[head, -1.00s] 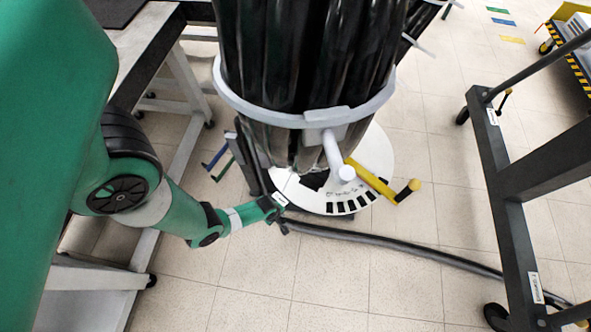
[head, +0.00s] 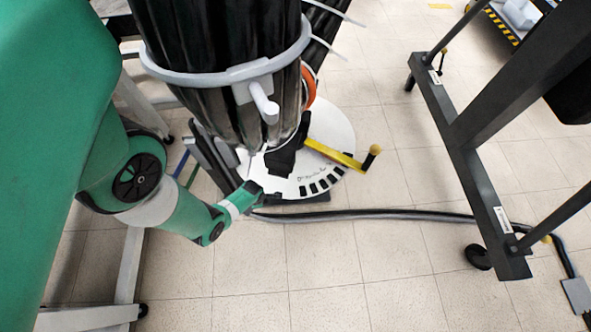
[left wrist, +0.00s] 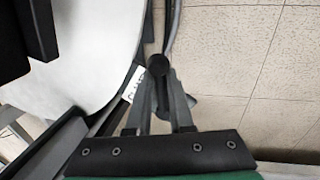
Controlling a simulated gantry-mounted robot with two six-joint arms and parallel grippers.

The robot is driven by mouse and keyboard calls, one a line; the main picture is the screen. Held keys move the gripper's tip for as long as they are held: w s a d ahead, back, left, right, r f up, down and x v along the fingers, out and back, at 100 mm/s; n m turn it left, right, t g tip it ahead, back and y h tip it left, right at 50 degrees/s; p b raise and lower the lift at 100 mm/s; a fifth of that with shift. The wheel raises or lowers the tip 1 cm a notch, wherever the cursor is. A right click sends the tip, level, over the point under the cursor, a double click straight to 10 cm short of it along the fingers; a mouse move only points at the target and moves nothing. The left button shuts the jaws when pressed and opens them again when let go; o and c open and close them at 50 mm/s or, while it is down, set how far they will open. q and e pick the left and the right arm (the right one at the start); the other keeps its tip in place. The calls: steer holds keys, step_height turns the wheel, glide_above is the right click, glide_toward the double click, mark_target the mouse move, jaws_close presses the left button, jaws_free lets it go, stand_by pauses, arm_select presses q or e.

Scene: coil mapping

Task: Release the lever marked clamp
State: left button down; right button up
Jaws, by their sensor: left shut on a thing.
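The lever marked clamp shows in the left wrist view as a dark rod with a round black knob (left wrist: 158,65). A white label (left wrist: 133,82) reading "CLAMP", partly hidden, is beside it. My left gripper (left wrist: 162,88) is shut on the lever, with a finger on each side just below the knob. In the head view my left gripper (head: 255,190) is at the near left edge of the white round plate (head: 335,135); the lever is mostly hidden there. My right gripper is in neither view.
A thick black bundle with a grey ring (head: 205,76) stands over the plate. A yellow-handled crank (head: 335,154) sticks out right of it. A dark hose (head: 370,215) runs right along the floor. A dark frame cart (head: 465,150) stands at right. The near floor is clear.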

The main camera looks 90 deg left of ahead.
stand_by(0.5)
arm_select(q)
steer(key=c, duration=0.8)
jaws_free()
steer(key=shift+w+a, duration=0.1)
steer(key=r+p, duration=0.2)
steer(key=r, duration=0.1)
steer(key=d+r+p, duration=0.1)
steer(key=r+p, duration=0.2)
steer(key=r, duration=0.1)
steer(key=d+r+p, duration=0.1)
steer(key=r+p, duration=0.2)
steer(key=r, duration=0.1)
steer(key=shift+d+r, duration=0.15)
steer(key=shift+r, duration=0.05)
